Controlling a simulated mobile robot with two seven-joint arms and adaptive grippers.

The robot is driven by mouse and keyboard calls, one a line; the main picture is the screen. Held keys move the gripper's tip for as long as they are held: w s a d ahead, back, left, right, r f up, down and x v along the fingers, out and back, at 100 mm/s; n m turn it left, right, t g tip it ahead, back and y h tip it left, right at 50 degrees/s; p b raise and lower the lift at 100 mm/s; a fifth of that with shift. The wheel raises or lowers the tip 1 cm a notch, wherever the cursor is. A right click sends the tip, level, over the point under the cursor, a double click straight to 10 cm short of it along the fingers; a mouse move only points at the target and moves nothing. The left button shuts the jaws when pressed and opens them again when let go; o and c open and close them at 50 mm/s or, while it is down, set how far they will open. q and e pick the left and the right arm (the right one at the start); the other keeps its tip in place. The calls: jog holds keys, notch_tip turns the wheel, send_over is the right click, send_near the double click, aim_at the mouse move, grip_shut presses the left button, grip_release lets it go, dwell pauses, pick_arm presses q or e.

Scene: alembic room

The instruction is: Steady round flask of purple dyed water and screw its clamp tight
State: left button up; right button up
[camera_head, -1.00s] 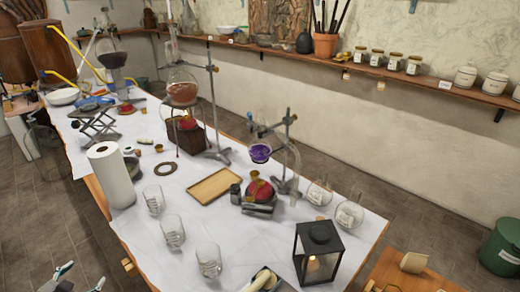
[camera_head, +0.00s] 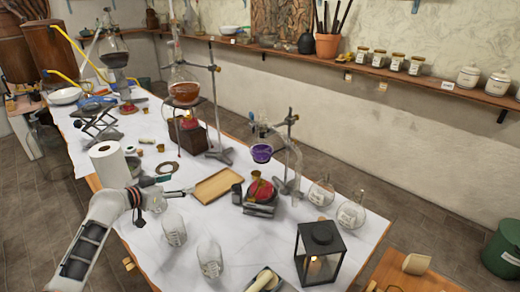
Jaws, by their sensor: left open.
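The round flask of purple dyed water (camera_head: 261,153) hangs at the metal stand (camera_head: 287,160) on the right half of the table. Its purple liquid shows, but its glass outline is faint. My right gripper is out of view.
A red round object (camera_head: 262,190) sits below the flask. The wooden tray (camera_head: 216,186) lies between my left gripper and the stand. Glass beakers (camera_head: 210,258), a black lantern (camera_head: 319,255) and clear flasks (camera_head: 350,215) stand nearby. A paper roll (camera_head: 109,165) is behind my arm.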

pick_arm(q)
jog(key=w+d+r+m+g+h, duration=0.1)
jog(key=w+d+r+m+h, duration=0.15)
jog(key=d+r, duration=0.55)
jog(key=m+g+h, duration=0.2)
jog(key=m+h, duration=0.1)
send_near(259, 152)
jog(key=w+f, duration=0.2)
jog(key=w, duration=0.2)
jog(key=shift+n, duration=0.25)
jog(key=shift+s+x, duration=0.15)
jog(key=shift+x, duration=2.25)
jog(key=shift+s+x, duration=0.15)
jog(key=shift+x, duration=2.3)
jog(key=shift+d+f, duration=0.15)
jog(key=c, duration=0.8)
